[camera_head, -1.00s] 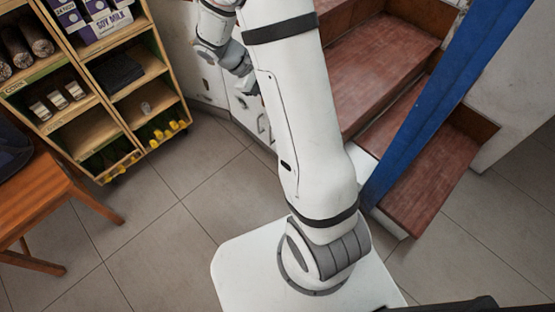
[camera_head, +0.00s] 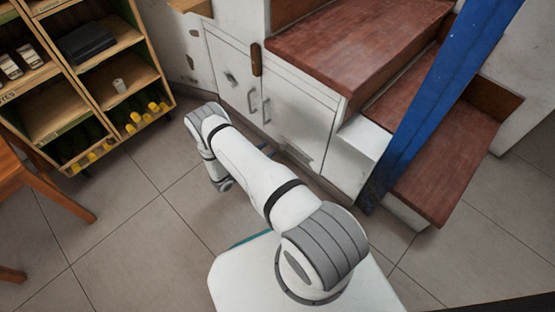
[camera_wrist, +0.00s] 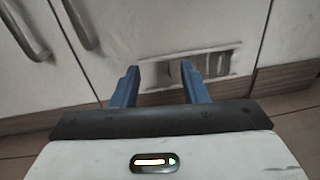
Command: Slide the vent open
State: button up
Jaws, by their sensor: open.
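The vent (camera_wrist: 215,64) is a small grey slotted panel low on a white cabinet door, with dark slots showing. It is also in the head view (camera_head: 300,157), low under the stairs and small.
Two metal door handles (camera_wrist: 82,24) are up and left of the vent. Red-brown stair treads (camera_head: 365,40) and a blue post (camera_head: 440,100) stand on the right. A wooden shelf (camera_head: 85,75) is at the left.

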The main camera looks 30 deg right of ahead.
jog(key=n+t, duration=0.1)
send_near(282, 149)
jog(key=d+b, duration=0.1)
jog(key=shift+n+t, duration=0.3)
jog(key=x, duration=0.2)
jog(key=b+x, duration=0.1)
jog(key=x, duration=0.2)
jog(key=b+x, duration=0.1)
jog(key=x, duration=0.1)
jog(key=shift+w+d+f, duration=0.2)
jog(key=shift+d+f, duration=0.05)
jog(key=shift+d, duration=0.1)
